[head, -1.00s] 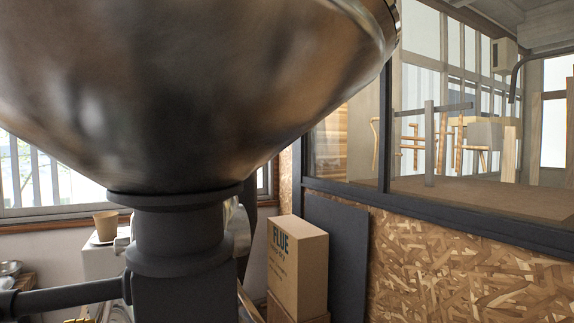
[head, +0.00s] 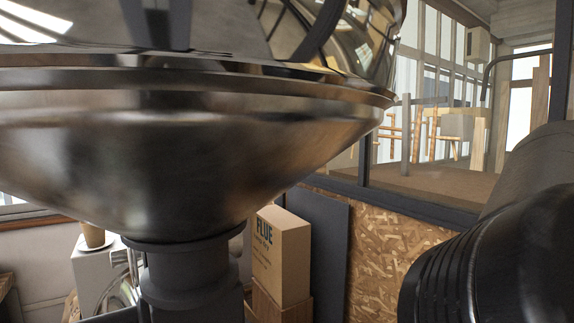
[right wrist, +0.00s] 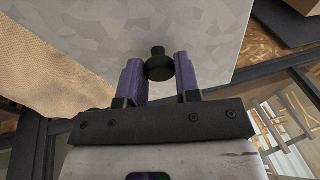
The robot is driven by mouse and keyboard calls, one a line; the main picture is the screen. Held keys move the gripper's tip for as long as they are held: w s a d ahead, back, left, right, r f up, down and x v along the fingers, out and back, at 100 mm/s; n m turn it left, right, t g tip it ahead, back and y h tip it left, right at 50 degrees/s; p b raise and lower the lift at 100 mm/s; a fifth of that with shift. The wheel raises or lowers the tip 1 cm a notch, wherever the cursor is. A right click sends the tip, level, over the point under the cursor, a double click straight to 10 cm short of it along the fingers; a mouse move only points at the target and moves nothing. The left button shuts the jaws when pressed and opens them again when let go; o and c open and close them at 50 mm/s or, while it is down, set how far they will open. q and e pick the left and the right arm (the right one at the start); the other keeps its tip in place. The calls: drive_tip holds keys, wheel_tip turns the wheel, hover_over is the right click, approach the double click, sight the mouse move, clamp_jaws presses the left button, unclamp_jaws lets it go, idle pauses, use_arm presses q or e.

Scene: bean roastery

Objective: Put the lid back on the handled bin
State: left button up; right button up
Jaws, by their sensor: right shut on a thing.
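In the right wrist view my right gripper (right wrist: 158,78) has its two purple fingers on either side of a black knob (right wrist: 159,63) and is shut on it. The knob stands on a flat, pale grey, mottled metal panel (right wrist: 110,35), which looks like the lid. Whether the panel rests on a bin or hangs free cannot be told. I cannot make out the handled bin in either view. My left gripper is not in view.
A large shiny metal hopper (head: 190,150) on a dark neck (head: 190,270) fills much of the head view. Behind it stands a cardboard box (head: 283,255) beside a chipboard wall (head: 400,260). Tan woven cloth (right wrist: 40,80) lies left in the wrist view.

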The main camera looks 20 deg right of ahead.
drive_tip(key=w+d+f+m+g+h+p, duration=0.2)
drive_tip(key=w+d+f+m+g+p, duration=0.1)
drive_tip(key=w+f+m+p, duration=1.05)
drive_tip(key=s+d+f+m+g+y+p, duration=0.1)
drive_tip(key=s+f+m+p, duration=0.1)
drive_tip(key=f, duration=1.3)
drive_tip(key=s+d+f+m+g+y+p, duration=0.1)
drive_tip(key=f+m, duration=0.4)
drive_tip(key=f, duration=1)
drive_tip(key=shift+s+d+f+p, duration=0.15)
drive_tip(key=shift+s+d+p, duration=0.2)
drive_tip(key=shift+s+p, duration=0.65)
drive_tip(key=shift+s+m, duration=0.15)
drive_tip(key=shift+m, duration=0.1)
drive_tip(key=shift+f, duration=0.1)
drive_tip(key=shift+f, duration=0.2)
